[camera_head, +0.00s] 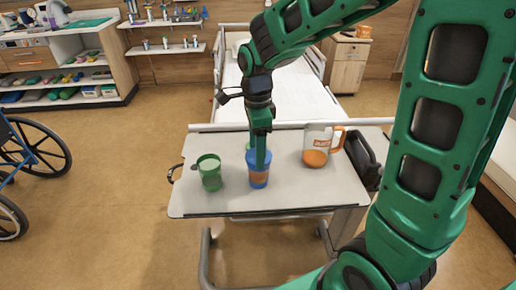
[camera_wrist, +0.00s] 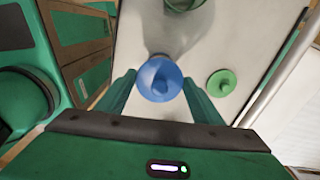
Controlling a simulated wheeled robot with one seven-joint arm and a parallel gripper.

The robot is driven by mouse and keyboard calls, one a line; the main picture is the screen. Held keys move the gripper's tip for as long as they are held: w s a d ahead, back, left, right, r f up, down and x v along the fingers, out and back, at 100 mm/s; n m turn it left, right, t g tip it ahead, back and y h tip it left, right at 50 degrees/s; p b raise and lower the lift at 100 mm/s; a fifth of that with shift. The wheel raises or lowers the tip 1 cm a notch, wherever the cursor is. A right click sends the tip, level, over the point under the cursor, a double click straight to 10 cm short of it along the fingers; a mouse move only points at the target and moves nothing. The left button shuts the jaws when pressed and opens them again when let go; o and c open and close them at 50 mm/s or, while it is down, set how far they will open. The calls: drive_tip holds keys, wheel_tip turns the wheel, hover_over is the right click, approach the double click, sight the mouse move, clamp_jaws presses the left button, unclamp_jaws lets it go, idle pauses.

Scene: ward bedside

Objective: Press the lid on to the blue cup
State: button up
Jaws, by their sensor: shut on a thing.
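The blue cup (camera_head: 259,180), with an orange band, stands upright on the overbed table (camera_head: 300,195). The blue lid (camera_wrist: 160,80) is a round disc with a central knob, seen from above in the wrist view. It hides the cup's mouth there. My gripper (camera_head: 260,165) points straight down at the top of the cup, and in the wrist view (camera_wrist: 160,92) its fingers stand on either side of the lid, shut on it. The lid is at the cup's rim; I cannot tell whether it is fully seated.
A green cup (camera_head: 209,172) stands left of the blue cup. A green lid (camera_wrist: 222,84) lies on the table beside the blue one. A clear jug (camera_head: 317,146) with an orange handle stands to the right. The table's front is clear. A bed (camera_head: 290,100) is behind.

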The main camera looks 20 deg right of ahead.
idle(0.3)
drive_tip(key=o, duration=1.5)
drive_tip(key=shift+o, duration=0.2)
drive_tip(key=shift+w, duration=0.1)
drive_tip(key=shift+r, duration=3.5)
clamp_jaws()
drive_tip(key=shift+f, duration=2.2)
